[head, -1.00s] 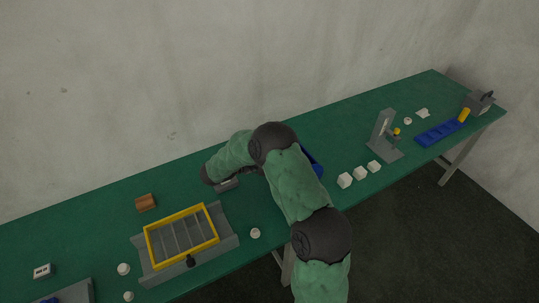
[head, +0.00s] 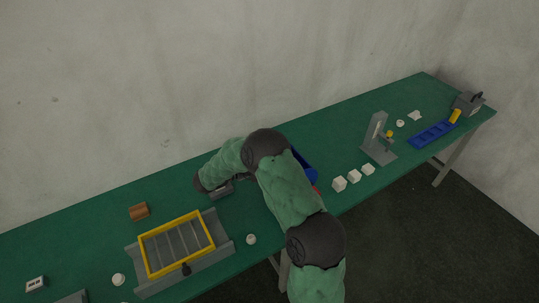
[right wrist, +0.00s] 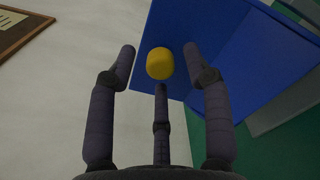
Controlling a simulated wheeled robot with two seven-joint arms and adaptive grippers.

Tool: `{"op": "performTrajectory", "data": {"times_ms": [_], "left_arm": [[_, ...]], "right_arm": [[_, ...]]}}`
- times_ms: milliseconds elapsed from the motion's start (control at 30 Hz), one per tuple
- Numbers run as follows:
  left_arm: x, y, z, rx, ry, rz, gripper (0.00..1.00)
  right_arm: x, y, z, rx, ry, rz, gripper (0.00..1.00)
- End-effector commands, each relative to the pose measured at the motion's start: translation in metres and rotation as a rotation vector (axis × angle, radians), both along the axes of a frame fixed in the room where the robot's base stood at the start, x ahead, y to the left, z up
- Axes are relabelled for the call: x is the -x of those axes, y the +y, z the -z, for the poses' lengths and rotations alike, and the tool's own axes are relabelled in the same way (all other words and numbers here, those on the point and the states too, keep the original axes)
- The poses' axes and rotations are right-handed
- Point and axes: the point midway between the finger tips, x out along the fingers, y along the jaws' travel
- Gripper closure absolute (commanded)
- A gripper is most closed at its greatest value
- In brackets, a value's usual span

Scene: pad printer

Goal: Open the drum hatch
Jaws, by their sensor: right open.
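In the right wrist view a blue panel (right wrist: 215,38) with a yellow knob (right wrist: 160,63) fills the top; it looks like the hatch. My right gripper (right wrist: 158,62) is open, with dark fingers to the left, right and below the knob. I cannot tell whether any finger touches it. In the head view a piece of the blue body (head: 304,165) shows behind my right arm, which hides most of it and the gripper's fingers. My left gripper is in neither view.
On the green table (head: 350,125) a yellow-framed grey tray (head: 175,245) and a brown block (head: 138,212) lie to the left. White cubes (head: 354,176), a grey stand (head: 377,140) and a blue rack (head: 433,134) are to the right. A pale wall runs behind.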

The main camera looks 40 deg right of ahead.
Motion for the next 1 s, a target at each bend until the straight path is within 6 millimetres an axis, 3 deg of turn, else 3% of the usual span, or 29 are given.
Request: {"op": "performTrajectory", "data": {"times_ms": [400,600,1000], "left_arm": [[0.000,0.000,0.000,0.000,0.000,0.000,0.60],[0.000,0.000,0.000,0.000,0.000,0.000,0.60],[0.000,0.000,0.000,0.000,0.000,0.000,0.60]], "right_arm": [[-0.019,0.073,-0.001,0.001,-0.001,-0.006,0.50],[-0.025,0.100,-0.002,0.001,-0.001,-0.002,0.50],[-0.027,0.111,-0.002,0.002,-0.001,0.000,0.50]]}}
